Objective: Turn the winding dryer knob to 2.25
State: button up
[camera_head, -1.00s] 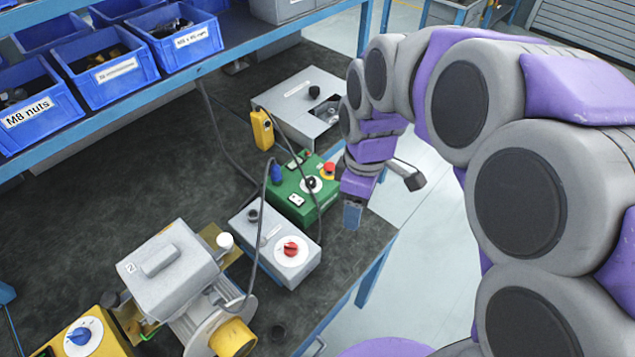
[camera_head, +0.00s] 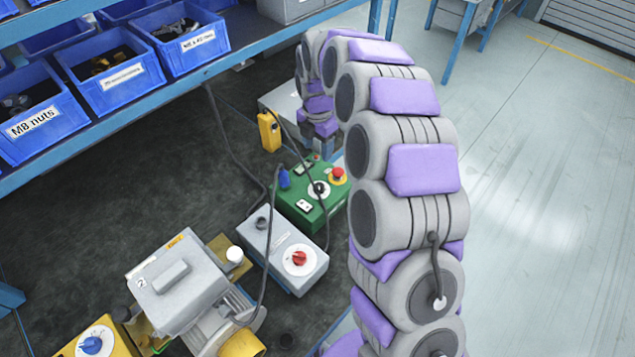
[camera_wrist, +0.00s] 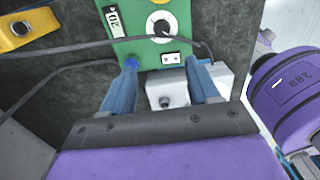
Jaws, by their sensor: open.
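Three control boxes stand on the bench, and I cannot read which is the winding dryer. The grey box (camera_head: 280,250) has a red knob (camera_head: 299,258) on a white dial. The green box (camera_head: 310,202) behind it has a black knob (camera_head: 319,188) on a white dial. The yellow box (camera_head: 108,338) at the lower left has a blue knob (camera_head: 91,345). In the wrist view my gripper (camera_wrist: 165,70) is open and empty, fingers pointing toward the green box (camera_wrist: 140,48), with its black knob (camera_wrist: 163,25) beyond the tips.
A red emergency button (camera_head: 338,174) sits on the green box. Dark cables loop over the boxes. A yellow pendant (camera_head: 268,132) stands behind. A grey motor-like unit (camera_head: 175,280) is at front left. Blue bins (camera_head: 110,77) line the shelf. Floor is open at right.

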aim_at(319, 185)
jog(key=f+b, duration=0.1)
jog(key=f, duration=0.4)
jog(key=f+b, duration=0.1)
jog(key=f, duration=0.5)
jog(key=f+b, duration=0.1)
jog(key=f, duration=0.4)
jog(key=shift+d+f, duration=0.2)
jog(key=shift+d, duration=0.1)
jog(key=shift+c, duration=0.2)
jog(key=c, duration=1)
